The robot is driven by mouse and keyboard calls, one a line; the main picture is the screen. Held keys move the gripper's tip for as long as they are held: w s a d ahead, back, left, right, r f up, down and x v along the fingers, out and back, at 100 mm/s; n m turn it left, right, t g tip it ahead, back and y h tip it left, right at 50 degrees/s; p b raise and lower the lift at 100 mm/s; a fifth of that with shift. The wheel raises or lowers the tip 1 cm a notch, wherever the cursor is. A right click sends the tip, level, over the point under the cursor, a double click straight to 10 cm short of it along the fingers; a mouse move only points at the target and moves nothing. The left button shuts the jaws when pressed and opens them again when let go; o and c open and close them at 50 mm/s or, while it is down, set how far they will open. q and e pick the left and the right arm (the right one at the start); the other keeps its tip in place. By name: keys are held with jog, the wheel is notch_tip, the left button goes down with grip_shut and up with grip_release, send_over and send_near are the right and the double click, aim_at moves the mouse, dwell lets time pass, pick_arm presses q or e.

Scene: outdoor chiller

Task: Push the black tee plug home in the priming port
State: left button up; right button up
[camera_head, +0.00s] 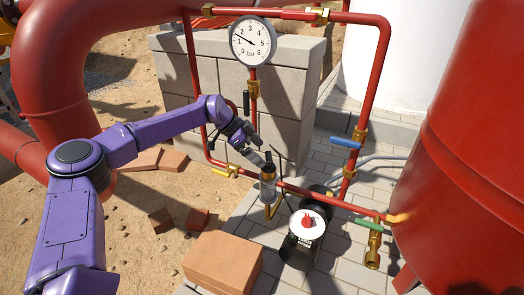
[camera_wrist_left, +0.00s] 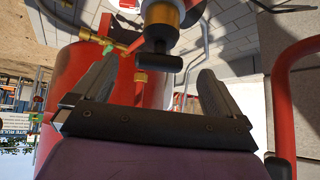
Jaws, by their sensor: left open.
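The black tee plug (camera_wrist_left: 158,62) shows in the left wrist view as a dark stem with a crossbar. It stands at the priming port (camera_wrist_left: 186,14), which has a brass-coloured ring. I cannot tell how deep the plug sits. In the head view the plug (camera_head: 268,168) is small and partly covered by my gripper, above the red pipe. My left gripper (camera_head: 262,156) is open and close to the plug. In the wrist view its two fingers stand apart on either side of the crossbar, with gaps and no clear contact. My right gripper is not in view.
A pump with a white disc and red knob (camera_head: 307,222) stands just right of the port. Red pipes, a pressure gauge (camera_head: 253,41), a blue-handled valve (camera_head: 346,142) and a green-handled valve (camera_head: 368,224) surround it. A red tank (camera_head: 465,150) blocks the right. Bricks (camera_head: 222,262) lie in front.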

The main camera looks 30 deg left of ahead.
pick_arm(q)
jog(key=p+v, duration=0.1)
jog(key=v, duration=0.2)
jog(key=shift+s+a+r+p, duration=0.1)
jog(key=shift+p, duration=0.2)
jog(key=p+v, duration=0.2)
jog(key=v, duration=0.8)
jog(key=shift+r, duration=0.2)
jog(key=shift+s+a, duration=0.1)
jog(key=shift+a, duration=0.05)
